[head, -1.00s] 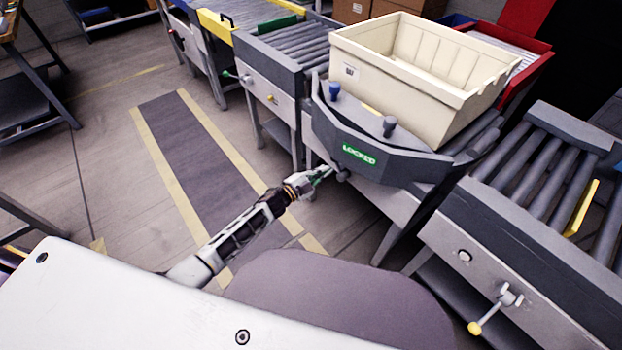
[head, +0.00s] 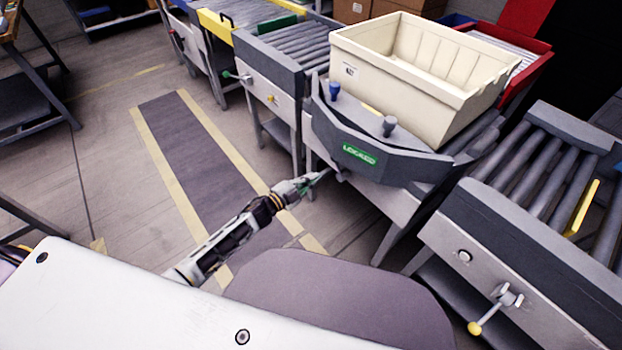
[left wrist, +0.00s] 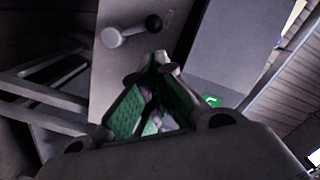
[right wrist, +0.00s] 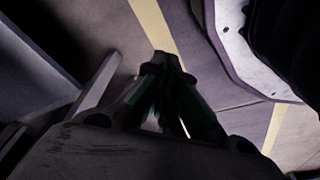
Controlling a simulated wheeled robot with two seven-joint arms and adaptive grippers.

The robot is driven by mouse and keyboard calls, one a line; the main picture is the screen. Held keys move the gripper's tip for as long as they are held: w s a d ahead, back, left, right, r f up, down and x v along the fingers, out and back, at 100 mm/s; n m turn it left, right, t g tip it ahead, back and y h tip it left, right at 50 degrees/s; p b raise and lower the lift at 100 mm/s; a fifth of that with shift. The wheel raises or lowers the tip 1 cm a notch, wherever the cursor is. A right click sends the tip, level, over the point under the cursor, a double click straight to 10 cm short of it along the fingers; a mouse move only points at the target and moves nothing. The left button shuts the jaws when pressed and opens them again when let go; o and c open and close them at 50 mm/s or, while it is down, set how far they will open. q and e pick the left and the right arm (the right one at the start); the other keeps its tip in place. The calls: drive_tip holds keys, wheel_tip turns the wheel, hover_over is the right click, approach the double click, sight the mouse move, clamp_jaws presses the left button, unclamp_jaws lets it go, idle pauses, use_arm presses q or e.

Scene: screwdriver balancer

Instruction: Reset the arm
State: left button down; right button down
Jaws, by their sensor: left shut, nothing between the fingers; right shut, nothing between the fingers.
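My left gripper (head: 320,177) is shut and empty, just in front of and below the grey balancer table with its green LOCKED label (head: 360,155). In the left wrist view its green-padded fingers (left wrist: 162,65) meet at the tips, and a lever with a round knob (left wrist: 130,31) sits on a pale panel beyond them. I cannot tell whether the fingertips touch anything. My right gripper is out of the head view; in the right wrist view its fingers (right wrist: 165,62) are shut over the floor, with nothing between them.
A cream bin (head: 400,85) stands on the balancer table. Roller conveyors stand behind it (head: 290,50) and at the right (head: 540,170), the right one with a yellow-knobbed lever (head: 490,312). Open floor with a dark, yellow-edged lane (head: 190,150) lies left of my left arm.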

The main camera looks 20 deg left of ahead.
use_arm(q)
drive_tip(key=shift+f, duration=0.1)
